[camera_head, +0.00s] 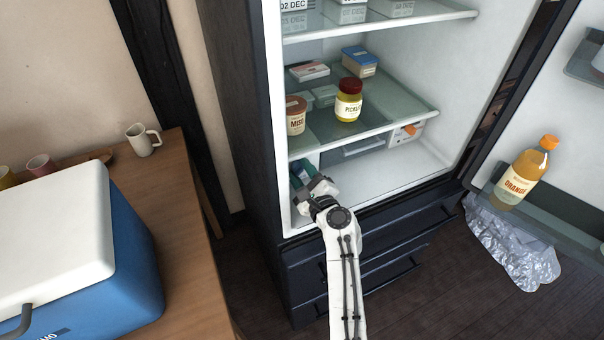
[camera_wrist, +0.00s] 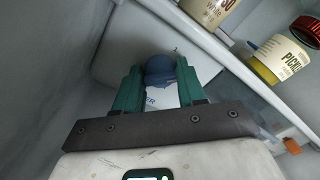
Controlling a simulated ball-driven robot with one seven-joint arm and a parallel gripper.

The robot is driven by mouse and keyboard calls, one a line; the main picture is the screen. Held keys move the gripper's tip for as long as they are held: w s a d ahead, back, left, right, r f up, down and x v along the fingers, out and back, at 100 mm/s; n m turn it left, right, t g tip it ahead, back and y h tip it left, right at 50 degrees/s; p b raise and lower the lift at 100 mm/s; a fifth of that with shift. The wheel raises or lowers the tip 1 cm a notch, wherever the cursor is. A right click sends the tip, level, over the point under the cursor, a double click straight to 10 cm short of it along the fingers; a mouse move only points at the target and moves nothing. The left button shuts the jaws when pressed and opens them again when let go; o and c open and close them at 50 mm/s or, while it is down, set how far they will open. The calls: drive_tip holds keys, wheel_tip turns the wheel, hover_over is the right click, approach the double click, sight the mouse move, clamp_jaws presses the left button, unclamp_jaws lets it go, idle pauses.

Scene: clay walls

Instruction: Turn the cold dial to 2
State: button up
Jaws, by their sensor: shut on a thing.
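My gripper (camera_head: 316,190) reaches into the lower left of the open fridge (camera_head: 400,170), close to its left wall. A white surface with dark print ending in "ER" (camera_wrist: 155,99) shows between the fingers below the knob. No numbers can be read there, so I cannot tell its setting or be sure that it is the cold dial. A white box with an orange part (camera_head: 410,131) is at the right under the glass shelf; its markings are too small to read.
A miso tub (camera_head: 296,116) and a pickle jar (camera_head: 348,104) stand on the glass shelf (camera_head: 390,112) above my gripper. An orange bottle (camera_head: 524,178) stands in the open door. A blue cooler (camera_head: 130,260) is on the wooden table (camera_head: 185,215) at the left.

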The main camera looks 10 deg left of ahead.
idle(0.4)
drive_tip(key=o, duration=1)
drive_tip(key=shift+o, duration=0.2)
drive_tip(key=p+v, duration=0.2)
drive_tip(key=v, duration=0.8)
drive_tip(key=shift+s+d+p, duration=0.2)
drive_tip(key=shift+s+p, duration=0.15)
drive_tip(key=shift+p, duration=0.05)
